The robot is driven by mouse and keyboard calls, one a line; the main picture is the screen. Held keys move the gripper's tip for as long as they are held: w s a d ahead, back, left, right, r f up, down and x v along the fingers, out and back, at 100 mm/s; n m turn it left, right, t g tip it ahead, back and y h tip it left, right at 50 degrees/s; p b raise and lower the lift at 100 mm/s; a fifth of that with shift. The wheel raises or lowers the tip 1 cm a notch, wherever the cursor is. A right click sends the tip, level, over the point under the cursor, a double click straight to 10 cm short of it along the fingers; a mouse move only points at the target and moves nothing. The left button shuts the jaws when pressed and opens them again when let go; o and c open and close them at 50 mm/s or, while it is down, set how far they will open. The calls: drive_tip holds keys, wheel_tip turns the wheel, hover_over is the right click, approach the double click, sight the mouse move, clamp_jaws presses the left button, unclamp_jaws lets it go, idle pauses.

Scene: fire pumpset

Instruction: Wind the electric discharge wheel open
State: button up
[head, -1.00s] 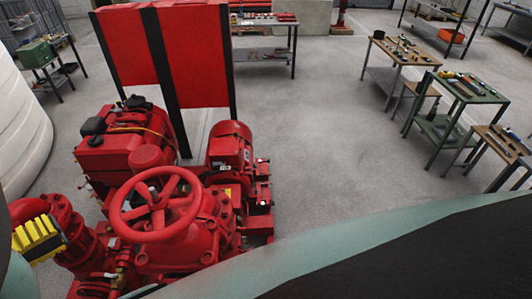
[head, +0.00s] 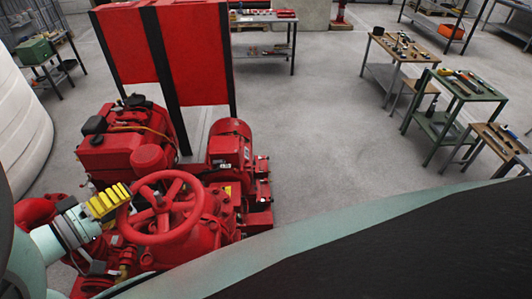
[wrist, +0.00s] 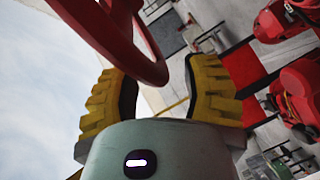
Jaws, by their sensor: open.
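A red handwheel (head: 160,204) with spokes stands on top of a red valve at the front of the red pumpset, near the electric motor (head: 230,145). My gripper (head: 112,199), with yellow ridged fingers, is at the left side of the wheel's rim in the head view. In the wrist view the wheel's rim (wrist: 110,35) comes in from the upper left and reaches the space between the spread fingertips. My gripper (wrist: 162,72) is open there and not closed on the rim. Whether a finger touches the rim, I cannot tell.
A red engine (head: 125,145) and tall red panels (head: 195,55) stand behind the wheel. A white tank (head: 20,130) is at the left. A green tool table (head: 465,88) and other tables stand at the right, with clear floor (head: 330,130) between.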

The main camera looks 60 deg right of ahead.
drive_tip(key=shift+s+d+p, duration=0.15)
drive_tip(key=shift+d+p, duration=0.7)
drive_tip(key=shift+p, duration=0.15)
drive_tip(key=shift+s+d+f, duration=0.2)
drive_tip(key=shift+d+f, duration=0.05)
drive_tip(key=shift+o, duration=0.2)
clamp_jaws()
